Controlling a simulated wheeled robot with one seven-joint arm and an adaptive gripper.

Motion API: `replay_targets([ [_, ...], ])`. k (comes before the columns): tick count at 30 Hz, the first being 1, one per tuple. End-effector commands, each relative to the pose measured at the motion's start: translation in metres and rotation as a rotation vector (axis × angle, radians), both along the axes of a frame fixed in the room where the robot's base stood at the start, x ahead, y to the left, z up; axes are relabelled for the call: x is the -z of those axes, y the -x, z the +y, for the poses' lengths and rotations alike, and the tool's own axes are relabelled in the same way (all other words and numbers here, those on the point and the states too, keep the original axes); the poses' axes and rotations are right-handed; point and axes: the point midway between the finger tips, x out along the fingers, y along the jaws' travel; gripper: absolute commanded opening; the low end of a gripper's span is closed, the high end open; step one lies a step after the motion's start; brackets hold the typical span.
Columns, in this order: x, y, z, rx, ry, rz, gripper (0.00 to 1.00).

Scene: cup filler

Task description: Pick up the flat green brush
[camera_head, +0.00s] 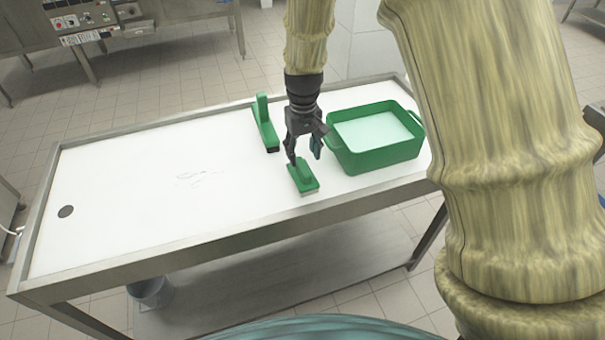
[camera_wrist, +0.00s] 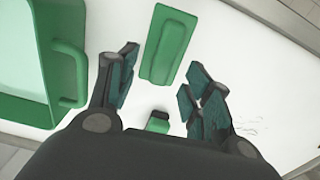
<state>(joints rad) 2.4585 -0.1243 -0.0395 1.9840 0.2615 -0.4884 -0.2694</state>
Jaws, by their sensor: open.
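The flat green brush (camera_head: 304,179) lies on the white table top near its front edge, with a raised grip along its back. In the wrist view the brush (camera_wrist: 168,46) is at the top middle, in line with the gap between my fingers. My gripper (camera_head: 304,156) points down and is open and empty, just above and behind the brush. In the wrist view my gripper (camera_wrist: 160,82) has its fingers spread wide, and the brush is not between their tips. I cannot tell the exact height gap.
A second green brush with an upright handle (camera_head: 263,120) stands behind and left; part of it shows below the fingers in the wrist view (camera_wrist: 158,122). A green tub (camera_head: 378,158) with pale contents is close on the right. The table's left half is clear, with raised metal edges (camera_head: 150,259).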

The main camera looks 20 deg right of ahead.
Motion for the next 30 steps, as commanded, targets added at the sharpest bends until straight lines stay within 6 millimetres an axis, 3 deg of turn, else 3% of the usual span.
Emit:
replay_targets([
  [8,0.012,0.003,0.000,0.003,0.000,0.002,0.50],
  [21,0.053,0.008,0.003,0.004,0.000,0.001,0.50],
  [30,0.056,0.008,0.003,0.004,0.000,-0.001,0.50],
])
